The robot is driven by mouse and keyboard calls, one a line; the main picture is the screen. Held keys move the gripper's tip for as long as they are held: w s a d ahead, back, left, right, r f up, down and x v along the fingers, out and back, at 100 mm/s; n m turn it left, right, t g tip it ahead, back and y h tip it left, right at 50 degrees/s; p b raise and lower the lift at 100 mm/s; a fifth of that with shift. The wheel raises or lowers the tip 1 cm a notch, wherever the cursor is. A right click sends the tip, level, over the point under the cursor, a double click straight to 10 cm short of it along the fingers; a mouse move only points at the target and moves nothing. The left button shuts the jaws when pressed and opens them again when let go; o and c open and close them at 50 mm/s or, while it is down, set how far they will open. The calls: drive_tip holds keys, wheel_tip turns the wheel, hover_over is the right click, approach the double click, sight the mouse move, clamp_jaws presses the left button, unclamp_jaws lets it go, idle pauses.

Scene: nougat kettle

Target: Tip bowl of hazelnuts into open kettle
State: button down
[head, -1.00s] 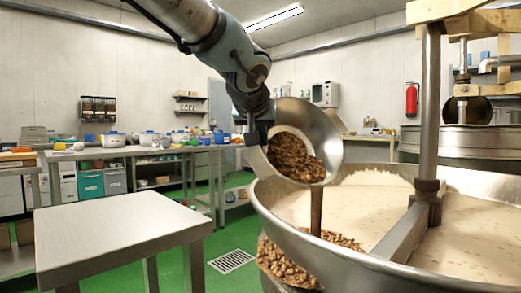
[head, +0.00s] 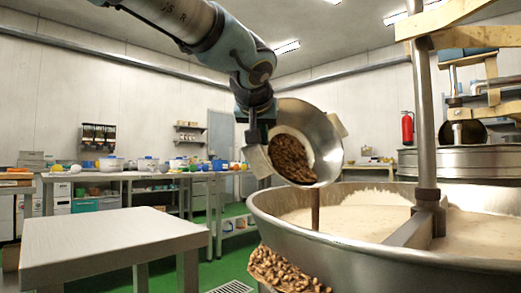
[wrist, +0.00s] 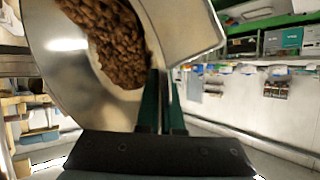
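My gripper (head: 256,150) is shut on the side of a shiny metal bowl (head: 322,127); its dark fingers also show in the wrist view (wrist: 161,105). The bowl is tipped steeply over the left part of the kettle (head: 345,240), with brown hazelnuts (head: 291,158) inside. They also show in the wrist view (wrist: 115,40). A narrow brown column drops from the bowl's low edge behind the kettle rim. The open kettle holds a pale mass (head: 370,214). A brown clump of nuts (head: 285,270) shows against the kettle's near left outer wall.
A stirrer post (head: 425,110) and its bar stand in the kettle, right of the bowl. A bare metal table (head: 105,240) stands at the left. Green floor with a drain grate lies between. Cluttered benches (head: 140,178) line the back.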

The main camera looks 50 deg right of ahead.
drive_tip(key=shift+b, duration=0.3)
drive_tip(key=shift+s+a+r+t+b, duration=0.1)
drive_tip(key=shift+s+r+t+b, duration=0.15)
drive_tip(key=shift+b, duration=0.7)
drive_tip(key=shift+h+b, duration=0.3)
drive_tip(key=s+b, duration=0.1)
drive_tip(key=b, duration=0.2)
drive_tip(key=s+m+t+b, duration=0.1)
drive_tip(key=b, duration=0.3)
drive_tip(key=shift+a+r+h, duration=0.2)
drive_tip(key=shift+a+h, duration=0.2)
drive_tip(key=b, duration=0.1)
drive_tip(key=t+b, duration=0.1)
drive_tip(key=shift+s+a+r+b, duration=0.1)
drive_tip(key=shift+s+a+b, duration=0.05)
drive_tip(key=shift+s+b, duration=0.15)
drive_tip(key=s+a+r+m+t+h+b, duration=0.2)
drive_tip(key=s+h+b, duration=0.4)
drive_tip(key=b, duration=0.8)
drive_tip(key=shift+s+a+m+t+h, duration=0.4)
drive_tip(key=shift+s+a+m+t, duration=0.5)
drive_tip(key=shift+s+m, duration=0.65)
drive_tip(key=shift+s, duration=0.15)
